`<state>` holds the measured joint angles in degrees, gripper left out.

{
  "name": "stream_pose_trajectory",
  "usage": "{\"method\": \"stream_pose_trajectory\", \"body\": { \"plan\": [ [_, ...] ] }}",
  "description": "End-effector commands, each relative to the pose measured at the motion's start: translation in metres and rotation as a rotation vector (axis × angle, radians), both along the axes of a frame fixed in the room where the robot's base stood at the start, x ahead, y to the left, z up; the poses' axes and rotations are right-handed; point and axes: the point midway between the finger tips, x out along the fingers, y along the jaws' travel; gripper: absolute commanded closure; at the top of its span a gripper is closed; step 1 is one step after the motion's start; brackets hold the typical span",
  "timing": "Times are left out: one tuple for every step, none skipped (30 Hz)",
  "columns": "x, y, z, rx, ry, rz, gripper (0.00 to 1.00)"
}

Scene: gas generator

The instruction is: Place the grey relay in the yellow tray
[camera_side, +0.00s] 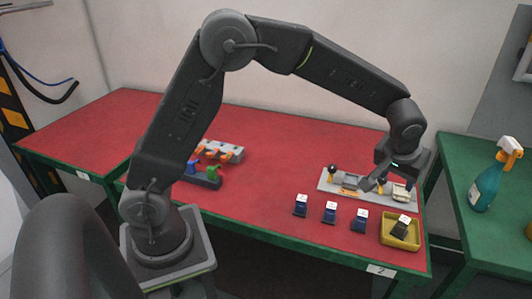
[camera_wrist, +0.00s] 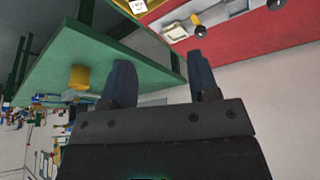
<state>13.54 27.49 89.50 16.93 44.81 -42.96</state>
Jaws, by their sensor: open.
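The grey relay (camera_side: 400,231), dark with a white top, lies tilted inside the yellow tray (camera_side: 386,240) at the front right corner of the red table in the side view. My gripper (camera_side: 373,182) is above and behind the tray, over the grey panel (camera_side: 327,182), apart from the relay. In the wrist view the two fingers of my gripper (camera_wrist: 161,72) are spread with nothing between them.
Three blue relays with white tops (camera_side: 330,213) stand in a row left of the tray. The panel carries a black knob (camera_side: 332,168). A rack with orange parts (camera_side: 220,150) is further left. A spray bottle (camera_side: 487,184) stands on the green table (camera_side: 455,160). The red table's middle is clear.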

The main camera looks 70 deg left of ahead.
Motion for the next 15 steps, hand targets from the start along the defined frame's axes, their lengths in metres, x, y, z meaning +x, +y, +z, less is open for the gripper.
{"method": "stream_pose_trajectory", "body": {
  "plan": [
    [-0.018, 0.012, 0.025, -0.003, -0.010, -0.014, 0.45],
    [-0.029, 0.017, 0.035, -0.002, -0.009, -0.026, 0.45],
    [-0.043, 0.025, 0.048, -0.003, -0.011, -0.042, 0.45],
    [-0.055, 0.030, 0.057, -0.003, -0.013, -0.055, 0.45],
    [-0.066, 0.035, 0.066, -0.003, -0.016, -0.067, 0.45],
    [-0.082, 0.041, 0.076, -0.003, -0.018, -0.083, 0.45],
    [-0.094, 0.046, 0.083, -0.003, -0.022, -0.096, 0.45],
    [-0.106, 0.050, 0.089, -0.002, -0.024, -0.108, 0.45],
    [-0.123, 0.055, 0.096, -0.002, -0.028, -0.125, 0.45],
    [-0.136, 0.059, 0.101, -0.002, -0.031, -0.138, 0.45],
    [-0.149, 0.062, 0.104, -0.002, -0.035, -0.151, 0.45],
    [-0.166, 0.067, 0.108, -0.001, -0.041, -0.168, 0.45],
    [-0.178, 0.069, 0.111, 0.000, -0.044, -0.182, 0.45],
    [-0.191, 0.072, 0.112, 0.001, -0.048, -0.196, 0.45],
    [-0.208, 0.075, 0.113, 0.003, -0.055, -0.213, 0.45]
  ]
}}
